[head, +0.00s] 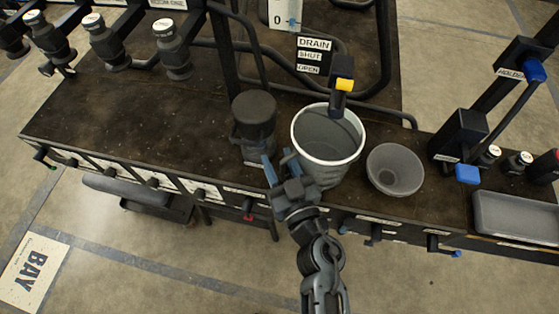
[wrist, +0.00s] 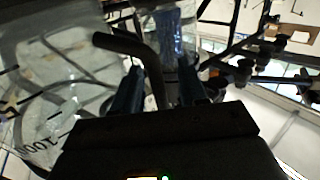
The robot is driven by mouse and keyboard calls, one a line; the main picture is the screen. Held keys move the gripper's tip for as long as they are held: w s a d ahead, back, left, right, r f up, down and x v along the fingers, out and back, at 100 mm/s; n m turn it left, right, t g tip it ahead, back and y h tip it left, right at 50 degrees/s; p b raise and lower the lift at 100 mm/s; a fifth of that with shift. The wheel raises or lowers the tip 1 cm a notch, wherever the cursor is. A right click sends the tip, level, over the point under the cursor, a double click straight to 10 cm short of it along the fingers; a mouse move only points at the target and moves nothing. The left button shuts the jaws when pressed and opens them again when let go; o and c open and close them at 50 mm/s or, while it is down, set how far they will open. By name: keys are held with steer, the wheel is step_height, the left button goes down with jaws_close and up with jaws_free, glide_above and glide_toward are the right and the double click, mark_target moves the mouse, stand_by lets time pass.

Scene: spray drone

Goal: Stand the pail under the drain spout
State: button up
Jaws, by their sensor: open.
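The pail (head: 326,172), a grey bucket with a pale rim, stands upright on the dark bench. The drain spout (head: 338,103), black with a yellow part (head: 344,85) above, reaches over the back right of the pail's opening in the head view. My gripper (head: 278,160) is open at the pail's left front, between it and a dark-lidded jug (head: 253,118). In the wrist view a black bent handle (wrist: 128,45) runs between the fingers, near a clear graduated container (wrist: 40,95), seemingly the jug. I cannot tell whether the fingers touch the handle.
A small grey bowl (head: 395,170) stands right of the pail. A label (head: 314,55) reads drain, shut, open. A black holder (head: 465,135) and a grey tray (head: 515,216) are further right. The bench's left part (head: 130,120) is clear. Black pipes run behind.

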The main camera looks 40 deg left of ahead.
steer(key=p+v, duration=0.2)
steer(key=v, duration=1)
steer(key=shift+r, duration=0.15)
steer(key=s+d+r+m+t+h, duration=0.3)
steer(key=d+t+h, duration=0.1)
steer(key=d, duration=0.6)
steer(key=s+d+r+m+t+h, duration=0.3)
steer(key=d+m, duration=0.1)
steer(key=d, duration=0.7)
steer(key=s+d+r+m+h, duration=0.6)
steer(key=s+d+r+h, duration=0.3)
steer(key=s+d+r, duration=0.2)
steer(key=shift+s+d, duration=0.45)
steer(key=shift+r, duration=0.15)
steer(key=shift+c, duration=0.4)
